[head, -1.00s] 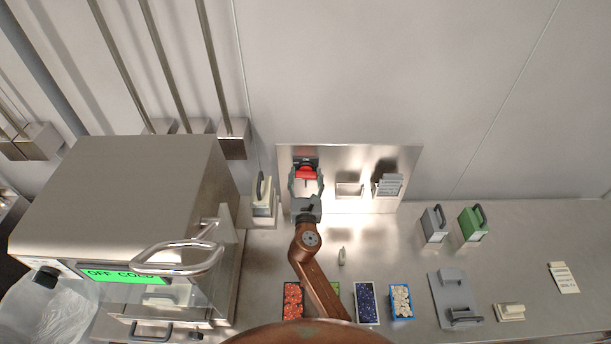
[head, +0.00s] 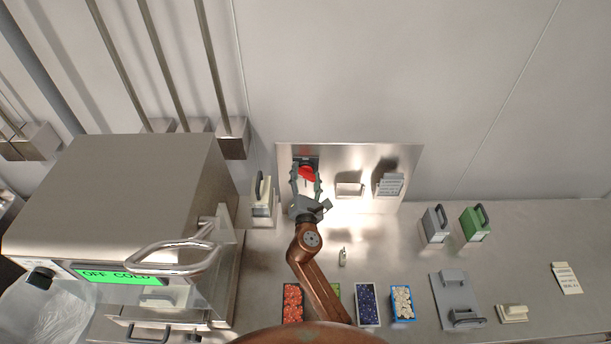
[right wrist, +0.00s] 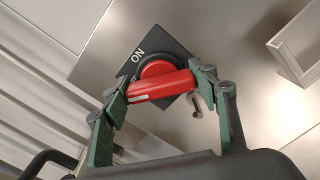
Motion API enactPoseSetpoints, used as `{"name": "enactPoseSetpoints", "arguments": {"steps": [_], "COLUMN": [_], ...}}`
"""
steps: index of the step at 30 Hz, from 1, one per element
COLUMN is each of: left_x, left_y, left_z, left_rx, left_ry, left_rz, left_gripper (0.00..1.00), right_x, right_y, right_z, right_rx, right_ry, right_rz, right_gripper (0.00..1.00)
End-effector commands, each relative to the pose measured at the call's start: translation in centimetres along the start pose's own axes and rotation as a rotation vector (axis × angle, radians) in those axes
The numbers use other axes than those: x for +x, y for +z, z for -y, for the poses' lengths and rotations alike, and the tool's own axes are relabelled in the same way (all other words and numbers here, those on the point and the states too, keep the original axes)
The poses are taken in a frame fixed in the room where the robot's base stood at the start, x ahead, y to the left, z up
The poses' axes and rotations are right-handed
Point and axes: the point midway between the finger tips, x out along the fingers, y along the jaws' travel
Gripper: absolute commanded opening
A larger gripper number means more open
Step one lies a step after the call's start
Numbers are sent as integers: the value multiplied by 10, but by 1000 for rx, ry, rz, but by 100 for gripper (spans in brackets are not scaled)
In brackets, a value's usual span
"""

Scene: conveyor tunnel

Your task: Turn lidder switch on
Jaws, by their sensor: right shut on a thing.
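The lidder switch is a red rotary handle (head: 306,173) on a dark plate, mounted on the steel panel (head: 345,150) at the back wall. In the right wrist view the red handle (right wrist: 160,87) lies across the dark plate (right wrist: 172,55), which is marked "ON" at its upper left. My right gripper (head: 306,182) is at the handle. In the right wrist view its green fingers (right wrist: 160,88) are at both ends of the handle, shut on it. The handle is slightly tilted in that view, and the gripper is rolled in the head view. My left gripper is not in view.
A steel machine (head: 120,190) with a curved handle and a green "OFF COLD" display stands at left. A cream handled block (head: 262,205) is close left of my right gripper. Small trays of red, blue and white pieces line the front. Grey (head: 436,226) and green (head: 474,225) handled blocks stand right.

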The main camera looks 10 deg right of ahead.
Motion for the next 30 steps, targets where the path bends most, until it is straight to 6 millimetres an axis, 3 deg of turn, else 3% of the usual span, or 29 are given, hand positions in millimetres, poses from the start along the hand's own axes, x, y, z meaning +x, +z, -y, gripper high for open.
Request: {"name": "enactPoseSetpoints", "arguments": {"steps": [13, 14, 15, 21, 30], "left_x": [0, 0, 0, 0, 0], "left_y": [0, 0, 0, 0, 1], "left_z": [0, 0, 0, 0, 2], "left_rx": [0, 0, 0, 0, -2], "left_ry": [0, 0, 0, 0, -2], "left_rz": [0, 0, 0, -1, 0], "left_gripper": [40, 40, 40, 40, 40], "right_x": [0, 0, 0, 0, 0], "right_y": [-1, -1, -1, -1, 2], "right_z": [1, 1, 1, 0, -1], "right_rx": [12, 11, 11, 11, 11], "right_ry": [-2, -2, -2, -1, 0], "right_rz": [-2, -2, -2, -1, 0], "right_gripper": [30, 56, 59, 72, 72]}}
